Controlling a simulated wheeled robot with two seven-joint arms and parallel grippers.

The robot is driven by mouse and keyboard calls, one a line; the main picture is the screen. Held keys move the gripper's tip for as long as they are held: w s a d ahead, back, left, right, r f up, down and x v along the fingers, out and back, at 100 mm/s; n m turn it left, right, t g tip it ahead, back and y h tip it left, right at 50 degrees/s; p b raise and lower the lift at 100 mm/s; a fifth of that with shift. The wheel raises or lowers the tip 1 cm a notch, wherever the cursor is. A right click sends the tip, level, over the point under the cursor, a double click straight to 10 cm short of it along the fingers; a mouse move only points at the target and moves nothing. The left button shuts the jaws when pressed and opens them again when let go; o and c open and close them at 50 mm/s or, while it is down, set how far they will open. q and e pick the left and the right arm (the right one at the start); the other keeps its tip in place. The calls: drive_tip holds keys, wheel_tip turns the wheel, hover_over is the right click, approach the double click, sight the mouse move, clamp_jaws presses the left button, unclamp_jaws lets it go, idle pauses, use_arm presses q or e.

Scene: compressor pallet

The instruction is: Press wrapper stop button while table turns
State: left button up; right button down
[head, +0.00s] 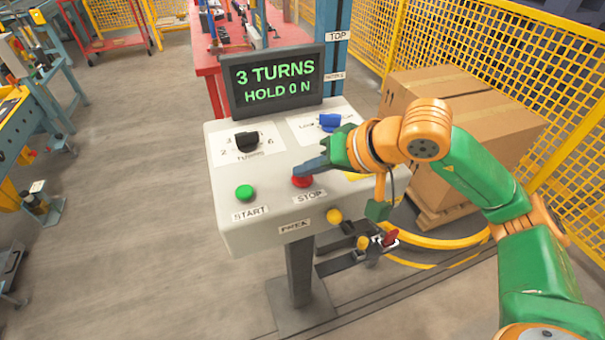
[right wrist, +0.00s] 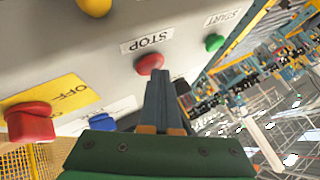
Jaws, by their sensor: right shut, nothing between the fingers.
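The red stop button (head: 302,181) sits on the sloping top of the white control panel (head: 262,214), above a STOP label. My right gripper (head: 299,172) is shut and empty, its fingertips at the button and seeming to touch it. In the right wrist view the closed fingers (right wrist: 158,80) point at the red stop button (right wrist: 149,64) and overlap its edge. The display (head: 276,82) reads "3 TURNS" and "HOLD 0 N". The boxes (head: 460,110) stand on a pallet behind the panel, partly hidden by my right arm. My left gripper is not in view.
A green start button (head: 245,192) lies left of the stop button. A black knob (head: 246,141) and a blue knob (head: 329,121) sit higher on the panel. A yellow mesh fence (head: 540,60) stands behind.

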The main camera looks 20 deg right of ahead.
sight(307, 181)
drive_tip(key=shift+r, duration=0.1)
drive_tip(key=shift+r+p, duration=0.65)
drive_tip(key=shift+r, duration=0.15)
wheel_tip(307, 181, up, 5)
drive_tip(key=p, duration=0.3)
drive_tip(key=shift+r+p, duration=0.1)
drive_tip(key=shift+p, duration=0.3)
idle(0.4)
